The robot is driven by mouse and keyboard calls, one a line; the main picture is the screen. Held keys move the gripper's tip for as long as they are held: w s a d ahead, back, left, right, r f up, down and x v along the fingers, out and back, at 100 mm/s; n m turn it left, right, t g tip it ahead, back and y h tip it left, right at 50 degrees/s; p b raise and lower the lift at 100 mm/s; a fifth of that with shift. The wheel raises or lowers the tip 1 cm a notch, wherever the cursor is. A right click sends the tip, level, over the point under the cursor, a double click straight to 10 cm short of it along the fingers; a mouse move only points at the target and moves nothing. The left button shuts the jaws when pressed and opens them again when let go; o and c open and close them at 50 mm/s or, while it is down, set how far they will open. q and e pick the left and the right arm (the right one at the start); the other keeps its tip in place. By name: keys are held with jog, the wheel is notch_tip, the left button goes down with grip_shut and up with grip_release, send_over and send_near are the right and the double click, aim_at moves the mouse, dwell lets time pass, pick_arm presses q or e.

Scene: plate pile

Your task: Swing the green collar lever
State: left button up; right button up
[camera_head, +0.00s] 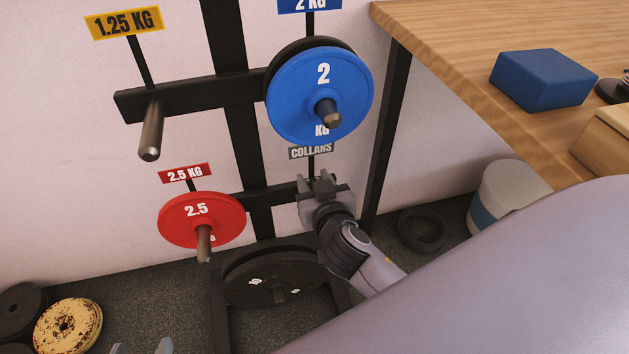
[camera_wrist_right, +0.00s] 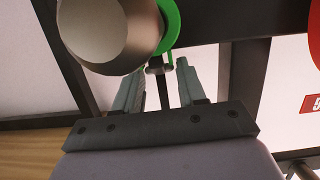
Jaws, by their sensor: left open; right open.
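The green collar (camera_wrist_right: 172,22) shows in the right wrist view as a green ring around a thick steel peg (camera_wrist_right: 105,32). Its narrow lever (camera_wrist_right: 157,67), with dark and green parts, reaches down toward the gap between my right fingertips. My right gripper (camera_wrist_right: 157,82) is open, with one finger on each side of the lever's end; I cannot tell whether either touches it. In the head view my right gripper (camera_head: 322,184) is just below the grey COLLARS sign (camera_head: 311,152) and hides the collar. My left gripper (camera_head: 142,349) is open at the bottom edge, only its fingertips showing.
A blue 2 kg plate (camera_head: 300,95) hangs just above my right gripper. A red 2.5 kg plate (camera_head: 190,222) hangs to its left, and large black plates (camera_head: 250,285) below. An empty peg (camera_head: 151,130) is upper left. A wooden table (camera_head: 450,45) stands right.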

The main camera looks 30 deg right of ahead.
jog(key=shift+p+v, duration=0.45)
jog(key=shift+v, duration=3.1)
